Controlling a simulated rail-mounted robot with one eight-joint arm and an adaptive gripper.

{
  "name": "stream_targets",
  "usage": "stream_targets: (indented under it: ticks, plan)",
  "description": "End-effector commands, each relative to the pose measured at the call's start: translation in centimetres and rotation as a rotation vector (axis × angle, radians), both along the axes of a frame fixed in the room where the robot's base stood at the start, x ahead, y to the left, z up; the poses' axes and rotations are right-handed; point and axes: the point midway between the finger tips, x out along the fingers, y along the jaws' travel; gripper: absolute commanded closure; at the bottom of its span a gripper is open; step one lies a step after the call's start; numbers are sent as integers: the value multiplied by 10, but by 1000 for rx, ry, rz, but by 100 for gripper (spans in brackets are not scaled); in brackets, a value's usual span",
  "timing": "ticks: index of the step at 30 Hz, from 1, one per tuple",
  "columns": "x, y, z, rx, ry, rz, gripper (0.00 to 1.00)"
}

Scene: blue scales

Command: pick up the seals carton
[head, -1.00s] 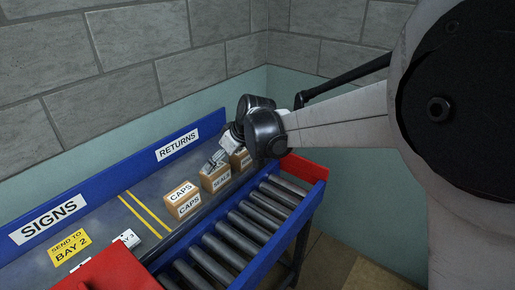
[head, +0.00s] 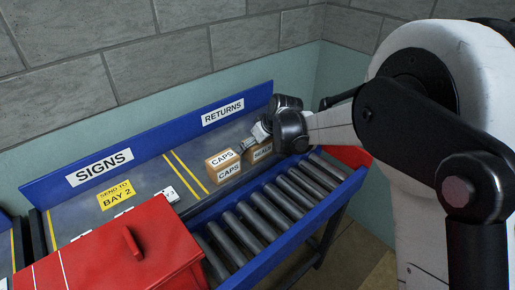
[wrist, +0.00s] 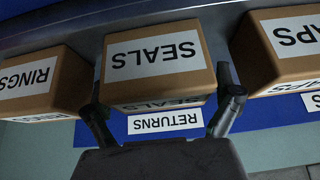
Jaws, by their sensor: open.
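The seals carton (wrist: 155,55) is a brown box with a white SEALS label, upside down in the wrist view. In the head view the carton (head: 262,153) stands beside the caps carton and is partly hidden by my gripper (head: 250,142). My gripper (wrist: 160,85) is open. In the wrist view its two fingers lie on either side of the seals carton, in the gaps between it and its neighbours. I cannot tell whether either finger touches it.
The caps carton (wrist: 285,45) and rings carton (wrist: 42,82) flank it closely. A blue back board (head: 140,160) carries the SIGNS and RETURNS labels. Rollers (head: 265,217) run in front. A red lidded box (head: 140,245) stands at front left.

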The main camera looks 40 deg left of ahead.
Motion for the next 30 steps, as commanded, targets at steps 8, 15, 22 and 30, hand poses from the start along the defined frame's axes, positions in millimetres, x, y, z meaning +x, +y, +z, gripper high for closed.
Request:
stream_targets:
  ticks: [8,15,22,30]
  plan:
    - [0,2,-3,0,0,0,5]
    - [0,1,-3,0,0,0,37]
    - [0,1,-2,0,0,0,56]
    - [0,1,-2,0,0,0,57]
